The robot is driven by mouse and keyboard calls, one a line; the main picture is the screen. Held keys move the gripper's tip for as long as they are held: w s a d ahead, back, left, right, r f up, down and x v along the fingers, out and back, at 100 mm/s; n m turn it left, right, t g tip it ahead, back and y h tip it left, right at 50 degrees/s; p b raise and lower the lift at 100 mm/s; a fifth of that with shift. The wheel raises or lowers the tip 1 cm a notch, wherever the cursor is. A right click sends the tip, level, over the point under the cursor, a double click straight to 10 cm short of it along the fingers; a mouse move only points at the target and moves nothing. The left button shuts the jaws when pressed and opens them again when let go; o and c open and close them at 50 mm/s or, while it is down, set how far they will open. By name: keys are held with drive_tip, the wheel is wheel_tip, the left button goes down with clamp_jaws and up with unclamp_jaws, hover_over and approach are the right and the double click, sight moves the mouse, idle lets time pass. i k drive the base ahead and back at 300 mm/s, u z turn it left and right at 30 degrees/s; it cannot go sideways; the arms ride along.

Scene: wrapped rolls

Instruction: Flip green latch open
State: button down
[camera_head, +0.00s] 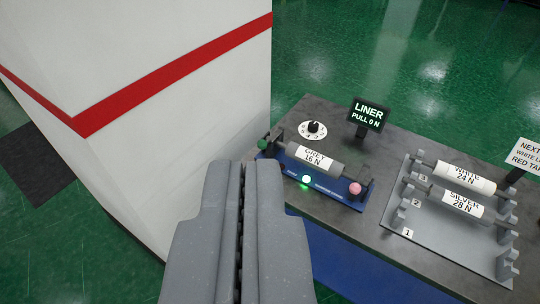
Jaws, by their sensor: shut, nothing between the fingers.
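A green latch (263,144) sits at the left end of a blue fixture (328,194) on the grey table. A roll labelled "GREY 16 N" (312,158) lies across this fixture. A lit green button (306,179) is on its front, and a pink knob (355,188) is at its right end. Whether the latch is open or closed is too small to tell. My gripper (246,164) is shut and empty in the foreground. In the picture its tips are just below and left of the latch; I cannot tell whether they touch anything.
A white dial (313,130) and a "LINER PULL 0 N" display (367,114) stand behind the fixture. A grey rack (450,248) on the right holds rolls labelled WHITE (466,177) and SILVER (456,200). A white wall with a red stripe (170,75) rises close on the left.

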sight(262, 144)
drive_tip(key=z, duration=0.05)
drive_tip(key=i, duration=1)
drive_tip(key=u, duration=0.05)
